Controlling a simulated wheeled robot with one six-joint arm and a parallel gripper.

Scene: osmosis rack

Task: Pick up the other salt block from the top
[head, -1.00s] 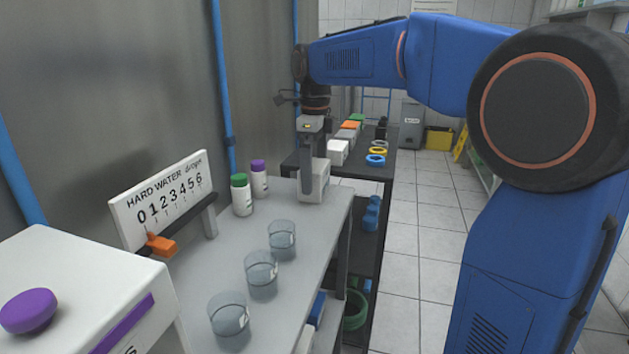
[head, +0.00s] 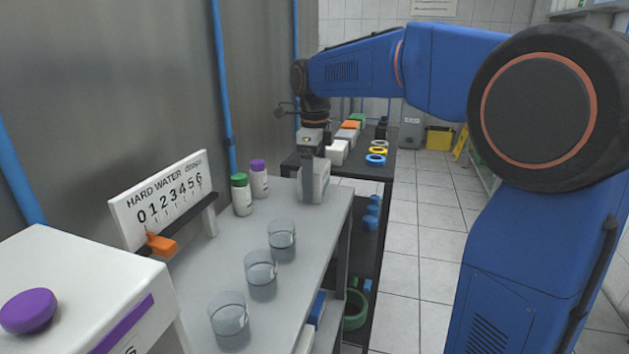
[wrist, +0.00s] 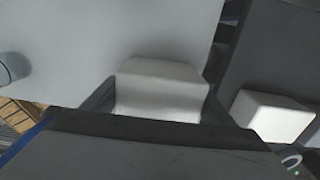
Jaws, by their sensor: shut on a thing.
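A white salt block (head: 321,178) is at the far right end of the grey bench. My gripper (head: 308,184) reaches down over it and is shut on it. In the wrist view the block (wrist: 158,95) shows between the two dark fingers, with its lower part hidden by the gripper body. I cannot tell whether its underside touches the bench. Another white block (head: 337,151) stands apart on the dark rack top behind; it also shows at the right of the wrist view (wrist: 270,115).
A green-capped bottle (head: 241,194) and a purple-capped bottle (head: 259,179) stand left of the gripper. Three glass beakers (head: 261,268) line the bench's front. A hard-water scale board (head: 160,198) stands at left. Coloured rings (head: 377,152) lie on the rack top. The floor at right is clear.

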